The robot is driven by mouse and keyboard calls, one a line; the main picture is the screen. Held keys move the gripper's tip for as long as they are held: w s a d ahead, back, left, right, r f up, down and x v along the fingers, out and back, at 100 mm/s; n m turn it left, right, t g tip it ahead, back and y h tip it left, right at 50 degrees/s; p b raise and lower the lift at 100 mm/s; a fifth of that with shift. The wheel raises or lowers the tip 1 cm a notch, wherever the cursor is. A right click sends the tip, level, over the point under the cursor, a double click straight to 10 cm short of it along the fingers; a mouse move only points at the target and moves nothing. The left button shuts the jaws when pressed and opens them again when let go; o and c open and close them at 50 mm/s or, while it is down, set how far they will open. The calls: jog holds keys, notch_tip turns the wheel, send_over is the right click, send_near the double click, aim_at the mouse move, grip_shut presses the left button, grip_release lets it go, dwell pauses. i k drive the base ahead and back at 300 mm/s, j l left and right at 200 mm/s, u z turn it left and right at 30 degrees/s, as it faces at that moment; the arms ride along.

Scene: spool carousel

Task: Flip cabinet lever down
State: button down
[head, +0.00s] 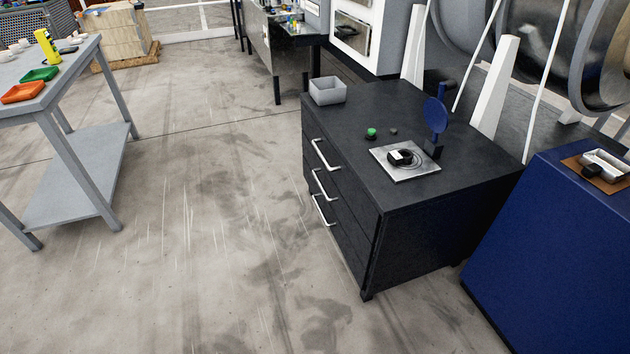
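A dark blue cabinet (550,250) stands at the right edge of the head view. On its top is a brown plate (578,170) with a light grey fitting (607,162) and a small black part (592,172) beside it. This may be the lever, but it is too small to tell its position. A black drawer cabinet (420,240) stands left of it. On its top a blue disc (435,115) stands upright behind a metal plate (415,173) with a black round part (402,157). My gripper is not in view.
A grey box (327,90), a green button (371,132) and a small dark knob (393,131) are on the black cabinet. Three drawer handles (323,184) face left. A grey table (75,75) with coloured trays stands at left. The floor (210,240) between is clear.

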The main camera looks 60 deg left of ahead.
aim_at(436, 116)
jog(key=u, duration=1.6)
